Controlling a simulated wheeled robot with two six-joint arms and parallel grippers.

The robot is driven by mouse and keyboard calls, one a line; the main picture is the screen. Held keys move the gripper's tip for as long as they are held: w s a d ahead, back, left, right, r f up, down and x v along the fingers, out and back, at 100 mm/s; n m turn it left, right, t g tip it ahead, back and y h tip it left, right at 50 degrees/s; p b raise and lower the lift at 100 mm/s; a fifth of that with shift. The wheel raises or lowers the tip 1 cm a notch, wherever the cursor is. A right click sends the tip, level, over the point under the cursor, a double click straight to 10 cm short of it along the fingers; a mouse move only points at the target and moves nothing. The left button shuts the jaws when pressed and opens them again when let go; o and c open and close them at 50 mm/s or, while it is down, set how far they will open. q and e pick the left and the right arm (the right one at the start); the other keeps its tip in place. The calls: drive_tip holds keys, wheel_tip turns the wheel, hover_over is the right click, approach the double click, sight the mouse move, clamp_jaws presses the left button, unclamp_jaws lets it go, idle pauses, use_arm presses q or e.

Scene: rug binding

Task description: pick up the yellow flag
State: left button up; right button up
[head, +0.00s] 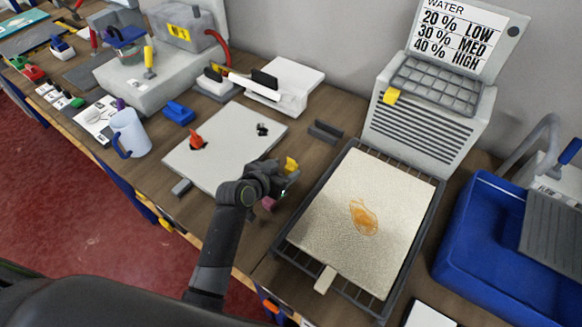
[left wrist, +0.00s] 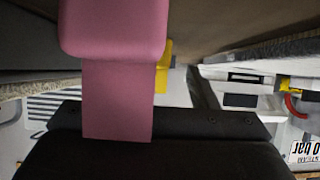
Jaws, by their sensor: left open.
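A small yellow piece (head: 291,164) shows beside my left gripper (head: 280,184) in the head view. I cannot tell whether it is the yellow flag or part of the gripper. A yellow tab (head: 391,96) on the front edge of the grey slatted unit stands well apart from the gripper. My left gripper is open between the grey board and the rug sample. In the left wrist view a large pink piece (left wrist: 115,70) fills the near middle and partly hides a narrow yellow strip (left wrist: 164,65). My right gripper is not in view.
A cream rug sample (head: 390,240) with an orange stain lies on a dark rack. A grey board (head: 225,125) holds an orange piece (head: 196,141) and a black piece (head: 262,129). A mug (head: 131,132) stands left; a blue bin (head: 490,245) stands right.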

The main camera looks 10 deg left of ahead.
sight(291, 166)
use_arm(q)
drive_tip(key=shift+p+x, duration=0.3)
drive_tip(key=shift+x, duration=1.65)
drive_tip(key=shift+d+r, duration=0.1)
drive_tip(key=shift+d, duration=0.05)
drive_tip(key=c, duration=1.1)
